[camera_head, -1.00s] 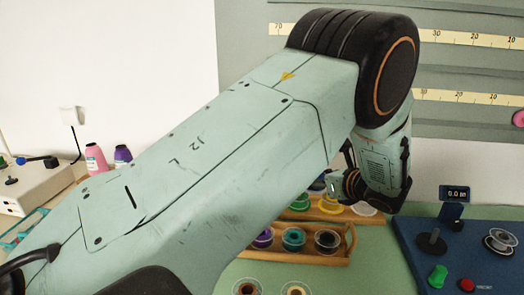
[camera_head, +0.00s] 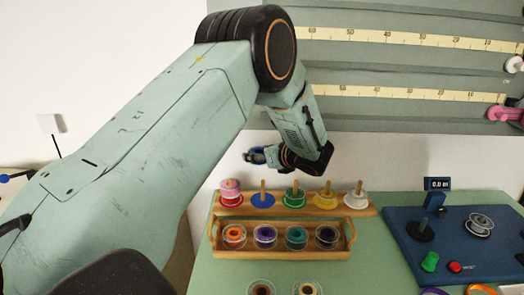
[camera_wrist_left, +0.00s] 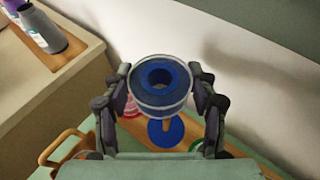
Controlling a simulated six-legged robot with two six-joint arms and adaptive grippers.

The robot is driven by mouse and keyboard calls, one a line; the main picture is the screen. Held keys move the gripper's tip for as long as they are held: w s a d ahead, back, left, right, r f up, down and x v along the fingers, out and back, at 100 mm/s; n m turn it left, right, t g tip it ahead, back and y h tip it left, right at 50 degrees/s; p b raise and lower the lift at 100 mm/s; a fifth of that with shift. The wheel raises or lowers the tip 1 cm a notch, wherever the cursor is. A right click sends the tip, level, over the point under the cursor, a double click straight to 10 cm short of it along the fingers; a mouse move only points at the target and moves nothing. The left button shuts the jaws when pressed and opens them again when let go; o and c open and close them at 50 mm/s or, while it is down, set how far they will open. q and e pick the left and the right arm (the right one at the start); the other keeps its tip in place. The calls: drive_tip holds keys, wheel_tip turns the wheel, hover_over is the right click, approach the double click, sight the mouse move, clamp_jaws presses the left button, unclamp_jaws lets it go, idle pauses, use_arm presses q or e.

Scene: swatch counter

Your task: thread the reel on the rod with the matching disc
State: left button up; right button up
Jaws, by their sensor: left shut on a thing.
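My left gripper (camera_head: 264,157) is shut on a blue reel (camera_wrist_left: 160,101), held up in the air above the rod board (camera_head: 312,211). In the left wrist view the reel sits between both fingers (camera_wrist_left: 160,84), its hole showing. The blue disc (camera_head: 263,201) with its wooden rod (camera_head: 263,186) is bare, below the gripper. In the wrist view the blue disc (camera_wrist_left: 167,132) shows just beyond the reel, the reel apart from the rod. A pink reel (camera_head: 231,186) is on the leftmost rod. The green (camera_head: 293,202), yellow (camera_head: 324,201) and white (camera_head: 355,200) discs have bare rods.
A wooden tray (camera_head: 283,253) with several reels stands in front of the rod board. A blue device (camera_head: 455,255) with a display, buttons and a reel is at right. Two more reels lie at the front edge of view. Green counter is clear between tray and device.

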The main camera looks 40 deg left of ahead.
sight(263, 180)
use_arm(q)
drive_tip(key=f, duration=0.1)
drive_tip(key=w+d+f+b, duration=0.1)
drive_tip(key=d+f+b, duration=0.1)
drive_tip(key=shift+w, duration=0.25)
drive_tip(key=shift+s+a+f+b, duration=0.3)
drive_tip(key=shift+a+f+b, duration=0.05)
drive_tip(key=shift+f+b, duration=0.3)
drive_tip(key=shift+s+a+f+b, duration=0.3)
drive_tip(key=shift+a+f+b, duration=0.05)
drive_tip(key=shift+f+b, duration=0.25)
drive_tip(key=shift+w+d, duration=0.1)
drive_tip(key=shift+w+d+r, duration=0.1)
drive_tip(key=shift+d, duration=0.2)
drive_tip(key=shift+a+p, duration=0.15)
drive_tip(key=shift+p, duration=0.15)
drive_tip(key=shift+w+d, duration=0.2)
drive_tip(key=shift+w, duration=0.05)
use_arm(e)
drive_tip(key=f, duration=0.3)
drive_tip(key=d+f, duration=0.1)
drive_tip(key=shift+w+f, duration=0.2)
drive_tip(key=shift+w, duration=0.2)
use_arm(q)
drive_tip(key=shift+s+a, duration=0.1)
drive_tip(key=shift+s, duration=0.05)
use_arm(e)
drive_tip(key=shift+s+a, duration=0.1)
